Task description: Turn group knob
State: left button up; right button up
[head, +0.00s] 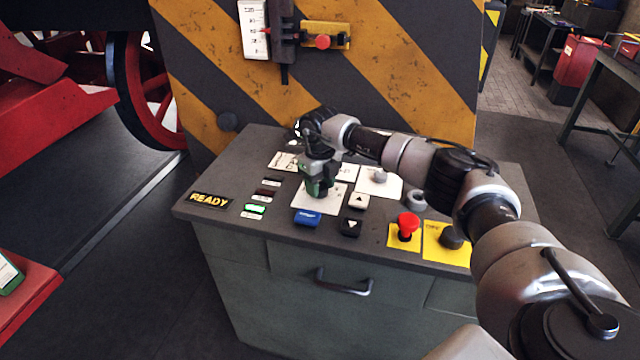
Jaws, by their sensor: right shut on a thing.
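The grey control desk (350,262) stands in front of me with a sloped top full of knobs and buttons. My right arm reaches in from the right, and my right gripper (318,188) points down over a white plate (325,206) left of the desk's middle. It is shut on the knob on this plate. The knob is mostly hidden by the fingers, so its pointer direction cannot be told. My left gripper is not in view.
Nearby on the desk are a blue button (307,218), black button (350,227), red mushroom button (408,224), dark knob (452,238) and READY sign (209,200). A striped panel (400,70) rises behind. Red wheels (140,95) stand at left.

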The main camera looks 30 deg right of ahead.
aim_at(320, 186)
jog(key=shift+r, duration=0.15)
jog(key=o, duration=0.9)
notch_tip(320, 186, up, 11)
jog(key=shift+f+b, duration=0.2)
jog(key=shift+b, duration=0.55)
